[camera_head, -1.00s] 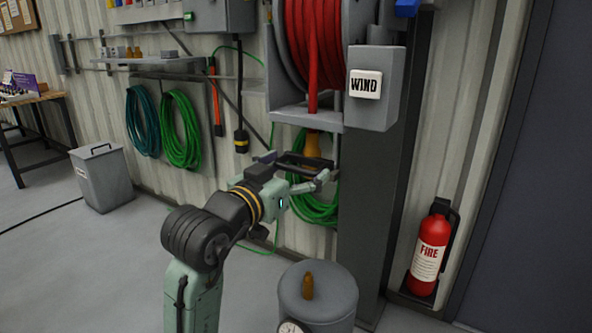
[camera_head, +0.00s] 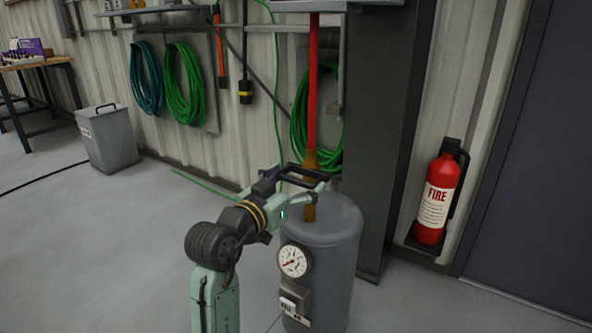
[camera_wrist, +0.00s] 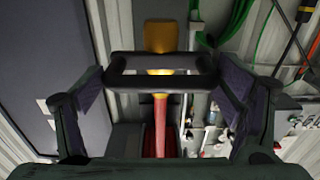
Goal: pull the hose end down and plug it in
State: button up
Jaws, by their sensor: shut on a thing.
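The red hose (camera_head: 313,105) hangs down straight, with a brass-coloured hose end (camera_head: 311,160) at its bottom. The hose end also shows in the wrist view (camera_wrist: 160,37), passing behind a black looped bar (camera_wrist: 160,62) that spans my fingertips. My gripper (camera_head: 304,180) is shut on the hose end, just above the grey tank (camera_head: 335,260).
A gauge (camera_head: 293,261) and a small labelled box sit on the tank's front. A dark post (camera_head: 385,170) stands behind it, with a fire extinguisher (camera_head: 437,200) to the right. Green hose coils (camera_head: 184,105) hang on the wall.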

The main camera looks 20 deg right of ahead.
jog(key=f, duration=0.2)
jog(key=f+b, duration=0.1)
jog(key=f, duration=0.1)
jog(key=shift+s+d, duration=0.15)
jog(key=shift+d, duration=0.05)
jog(key=o, duration=1.4)
jog(key=v, duration=0.7)
jog(key=shift+s+a, duration=0.1)
jog(key=shift+a, duration=0.15)
